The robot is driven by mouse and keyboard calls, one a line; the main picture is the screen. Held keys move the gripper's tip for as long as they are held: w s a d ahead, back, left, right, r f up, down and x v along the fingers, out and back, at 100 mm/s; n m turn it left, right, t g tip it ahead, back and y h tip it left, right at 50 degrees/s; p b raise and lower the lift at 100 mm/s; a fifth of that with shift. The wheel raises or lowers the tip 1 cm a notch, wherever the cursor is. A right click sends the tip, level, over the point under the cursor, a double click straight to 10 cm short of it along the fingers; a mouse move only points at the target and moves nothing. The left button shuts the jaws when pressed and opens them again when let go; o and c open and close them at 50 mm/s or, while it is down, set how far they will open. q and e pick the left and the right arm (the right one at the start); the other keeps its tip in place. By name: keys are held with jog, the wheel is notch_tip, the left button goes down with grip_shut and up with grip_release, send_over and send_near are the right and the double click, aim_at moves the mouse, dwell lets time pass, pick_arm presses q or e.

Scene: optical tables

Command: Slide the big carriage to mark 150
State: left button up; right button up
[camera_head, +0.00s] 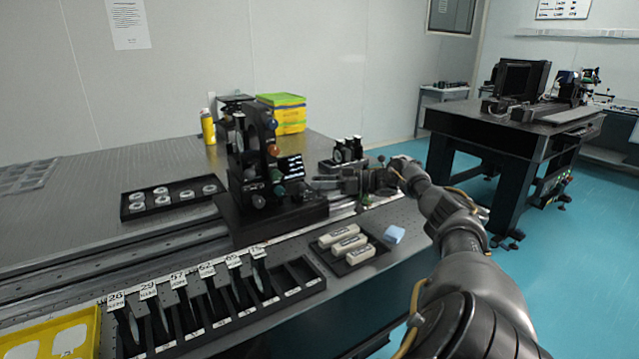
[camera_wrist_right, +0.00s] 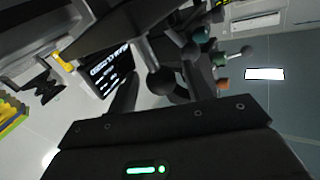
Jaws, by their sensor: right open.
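The big carriage (camera_head: 270,218) is a black block on the long rail (camera_head: 150,258), carrying a tall black assembly with coloured knobs (camera_head: 272,150). A pale scale strip (camera_head: 300,231) runs along the rail's front side; its marks are too small to read. My right gripper (camera_head: 322,183) is at the right side of the carriage's assembly, near its lower knobs. In the right wrist view the gripper (camera_wrist_right: 160,90) is open, with a dark round knob (camera_wrist_right: 160,82) seen between its fingers. I cannot tell whether they touch it. My left gripper is out of view.
In front of the rail stand a slotted black rack (camera_head: 215,305) with numbered cards and a tray (camera_head: 350,262) of white blocks. A ring tray (camera_head: 172,197) lies behind the rail at left. Yellow-green boxes (camera_head: 284,115) stand behind. A small holder (camera_head: 345,155) is near my right arm.

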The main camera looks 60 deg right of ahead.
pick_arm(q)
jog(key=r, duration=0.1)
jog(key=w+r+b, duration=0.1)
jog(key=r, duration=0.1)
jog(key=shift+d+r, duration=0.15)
pick_arm(e)
jog(key=v, duration=1)
jog(key=shift+s, duration=0.15)
jog(key=shift+f, duration=0.1)
